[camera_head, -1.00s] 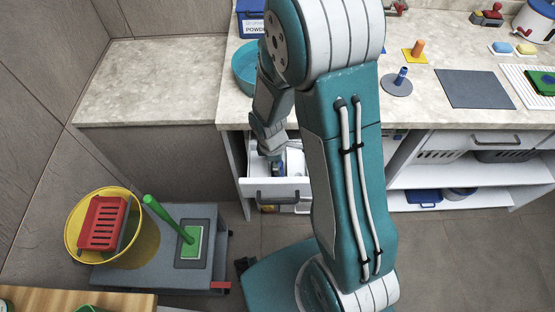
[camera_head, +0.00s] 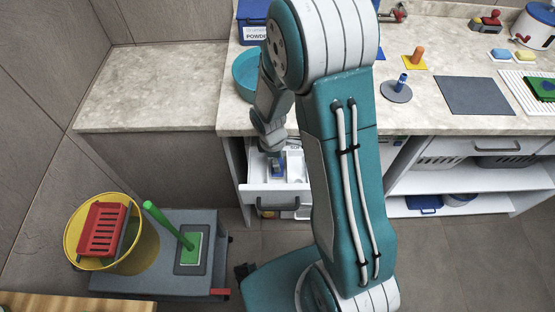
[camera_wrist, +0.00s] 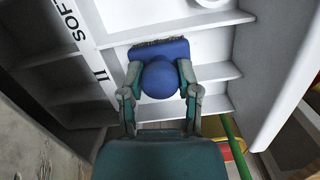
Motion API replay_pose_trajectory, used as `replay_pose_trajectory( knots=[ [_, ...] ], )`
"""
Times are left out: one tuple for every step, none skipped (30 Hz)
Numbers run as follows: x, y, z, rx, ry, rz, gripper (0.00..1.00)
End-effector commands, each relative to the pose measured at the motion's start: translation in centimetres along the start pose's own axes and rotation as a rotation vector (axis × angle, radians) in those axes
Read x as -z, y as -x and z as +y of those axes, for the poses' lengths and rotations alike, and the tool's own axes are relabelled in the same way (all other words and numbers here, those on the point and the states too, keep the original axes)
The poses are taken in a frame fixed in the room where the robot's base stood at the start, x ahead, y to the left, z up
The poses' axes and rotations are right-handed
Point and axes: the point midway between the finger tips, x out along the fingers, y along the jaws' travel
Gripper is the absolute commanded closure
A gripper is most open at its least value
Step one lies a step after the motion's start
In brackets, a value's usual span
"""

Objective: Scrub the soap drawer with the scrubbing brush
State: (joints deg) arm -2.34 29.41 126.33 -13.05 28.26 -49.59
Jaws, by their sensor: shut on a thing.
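The soap drawer (camera_head: 263,198) is white and pulled out below the counter, with divided compartments inside. In the wrist view the drawer (camera_wrist: 210,72) shows its dividers and black lettering on one strip. The scrubbing brush (camera_head: 277,171) is blue; in the wrist view the brush (camera_wrist: 160,78) has a round knob, a flat block and dark bristles along its far edge. My gripper (camera_wrist: 160,84) has its fingers on either side of the knob, shut on it. The brush is over or in a compartment; bristle contact cannot be told. The head view shows my gripper (camera_head: 274,155) partly hidden.
A teal bowl (camera_head: 247,75) and a powder box (camera_head: 252,22) stand on the counter (camera_head: 150,85) above the drawer. A grey cart (camera_head: 160,278) with a yellow bucket (camera_head: 145,245) and a green-handled tool (camera_head: 168,224) stands at left. My arm blocks the middle.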

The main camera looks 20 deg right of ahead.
Motion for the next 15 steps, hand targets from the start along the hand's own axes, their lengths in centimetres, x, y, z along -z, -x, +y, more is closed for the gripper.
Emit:
replay_pose_trajectory(
  knots=[
    [0.0,0.0,-0.3,0.0,0.001,0.0,1.0],
    [-0.1,0.0,-0.5,0.001,0.001,-0.001,1.0],
    [-0.1,0.0,-0.7,0.001,0.001,-0.001,1.0],
    [-0.1,0.0,-0.8,0.001,0.001,-0.001,1.0],
    [-0.1,0.0,-1.0,0.001,0.001,-0.001,1.0],
    [-0.2,0.0,-1.2,0.001,0.0,0.0,1.0],
    [-0.2,0.0,-1.3,0.001,0.0,0.0,1.0],
    [-0.2,0.0,-1.5,0.0,0.0,0.0,1.0],
    [-0.2,0.0,-1.7,0.0,0.0,0.0,1.0],
    [-0.3,0.0,-1.8,0.0,0.0,0.0,1.0],
    [-0.3,0.0,-2.0,0.0,0.0,0.0,1.0],
    [-0.3,0.0,-2.2,0.0,0.001,0.0,1.0],
    [-0.3,0.0,-2.3,0.0,0.001,0.0,1.0],
    [-0.4,0.0,-2.5,0.001,0.001,-0.001,1.0],
    [-0.4,-0.1,-2.7,0.001,0.001,-0.001,1.0]
  ],
)
